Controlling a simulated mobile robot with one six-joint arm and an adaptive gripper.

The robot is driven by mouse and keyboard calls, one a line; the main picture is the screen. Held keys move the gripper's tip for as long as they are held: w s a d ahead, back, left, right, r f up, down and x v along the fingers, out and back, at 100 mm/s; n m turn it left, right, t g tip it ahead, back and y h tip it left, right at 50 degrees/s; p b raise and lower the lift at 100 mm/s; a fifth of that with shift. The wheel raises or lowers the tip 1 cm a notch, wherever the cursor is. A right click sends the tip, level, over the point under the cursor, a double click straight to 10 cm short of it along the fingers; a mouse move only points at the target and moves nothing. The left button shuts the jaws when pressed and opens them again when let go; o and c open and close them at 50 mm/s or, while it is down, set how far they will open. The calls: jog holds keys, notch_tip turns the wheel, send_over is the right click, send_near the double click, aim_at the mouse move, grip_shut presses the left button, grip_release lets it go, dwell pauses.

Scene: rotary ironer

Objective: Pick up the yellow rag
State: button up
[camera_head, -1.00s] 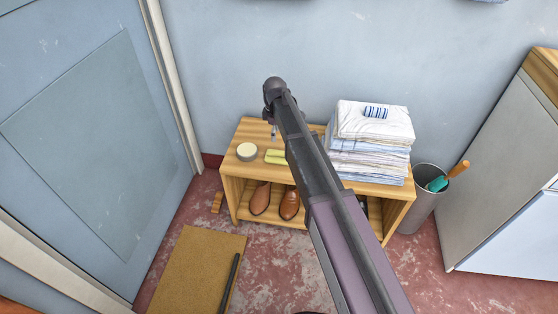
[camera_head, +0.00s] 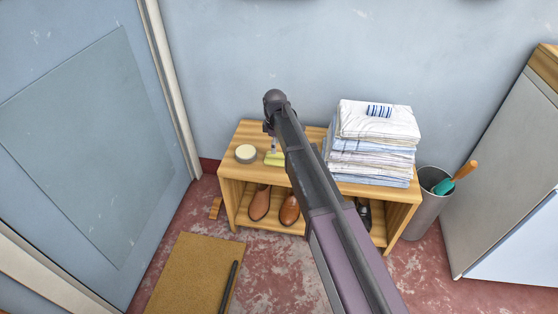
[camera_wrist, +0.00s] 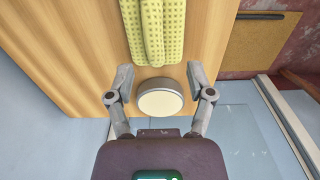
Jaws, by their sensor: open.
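The yellow rag (camera_head: 274,158) lies on the wooden shelf top, partly covered by my arm in the head view. In the wrist view the yellow rag (camera_wrist: 157,32) is a folded, waffle-textured cloth at the top of the picture, cut off by the edge. My gripper (camera_wrist: 159,82) is open and empty, with its fingertips short of the rag's near end in that view. In the head view my gripper (camera_head: 270,138) is mostly hidden behind my arm, over the shelf by the rag.
A round tin (camera_wrist: 160,98) appears between my fingers in the wrist view; the tin (camera_head: 245,153) sits left of the rag. A stack of folded linen (camera_head: 375,150) stands right on the shelf (camera_head: 250,133). Shoes (camera_head: 260,203) are below. A bin (camera_head: 428,205) stands to the right.

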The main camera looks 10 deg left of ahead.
aim_at(277, 153)
jog(key=shift+f, duration=0.1)
jog(key=f+b, duration=0.3)
jog(key=shift+w+d+f, duration=0.15)
jog(key=shift+w+f, duration=0.05)
jog(key=shift+w, duration=0.1)
jog(key=shift+f+b, duration=0.85)
jog(key=shift+b, duration=0.3)
grip_shut()
